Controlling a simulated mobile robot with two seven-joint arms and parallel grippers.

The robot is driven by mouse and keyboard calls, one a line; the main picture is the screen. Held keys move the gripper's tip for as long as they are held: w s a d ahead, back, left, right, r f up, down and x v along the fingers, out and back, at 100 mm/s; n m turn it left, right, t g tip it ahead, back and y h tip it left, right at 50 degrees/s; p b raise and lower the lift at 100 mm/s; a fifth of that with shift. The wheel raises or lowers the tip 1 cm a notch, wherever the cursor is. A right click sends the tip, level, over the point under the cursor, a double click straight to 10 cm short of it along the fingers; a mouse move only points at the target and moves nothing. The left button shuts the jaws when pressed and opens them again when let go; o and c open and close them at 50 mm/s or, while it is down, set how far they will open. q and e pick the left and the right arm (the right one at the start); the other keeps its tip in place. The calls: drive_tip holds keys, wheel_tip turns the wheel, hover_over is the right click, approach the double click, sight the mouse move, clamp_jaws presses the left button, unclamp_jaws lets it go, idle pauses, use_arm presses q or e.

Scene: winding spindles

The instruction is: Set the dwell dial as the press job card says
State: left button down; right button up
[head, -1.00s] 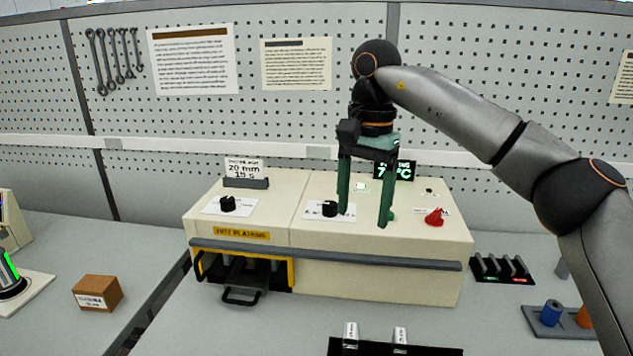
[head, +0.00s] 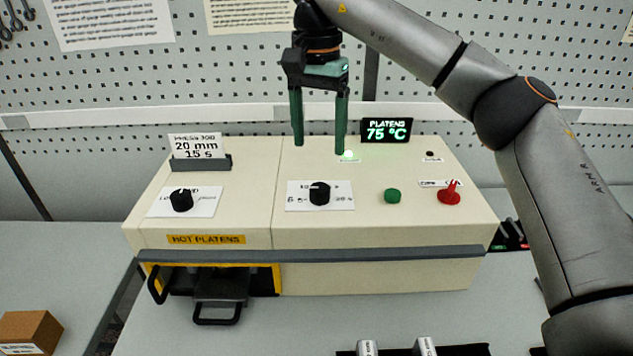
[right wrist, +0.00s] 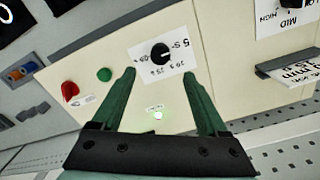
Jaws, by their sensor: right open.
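The press job card (head: 196,146) stands in a dark holder at the back left of the cream press and reads 20 mm, 15 s. The black dial (head: 319,193) on a white plate marked in seconds sits right of centre on the press top; it also shows in the right wrist view (right wrist: 160,54). Its exact setting is too small to read surely. My right gripper (head: 320,149) is open and empty, pointing down behind the dial in the head view. In the right wrist view its fingertips (right wrist: 159,73) frame the dial's plate, apart from the dial. My left gripper is out of view.
A second black dial (head: 181,200) sits on the left of the press. A green button (head: 392,195) and a red knob (head: 449,193) are on the right. The platens display (head: 386,130) reads 75 °C. Hot platens (head: 206,239) are labelled on the front above the opening.

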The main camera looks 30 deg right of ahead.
sight(320, 188)
wheel_tip(320, 188, down, 10)
drive_tip(key=shift+d+r, duration=0.1)
idle(0.4)
clamp_jaws()
idle(0.4)
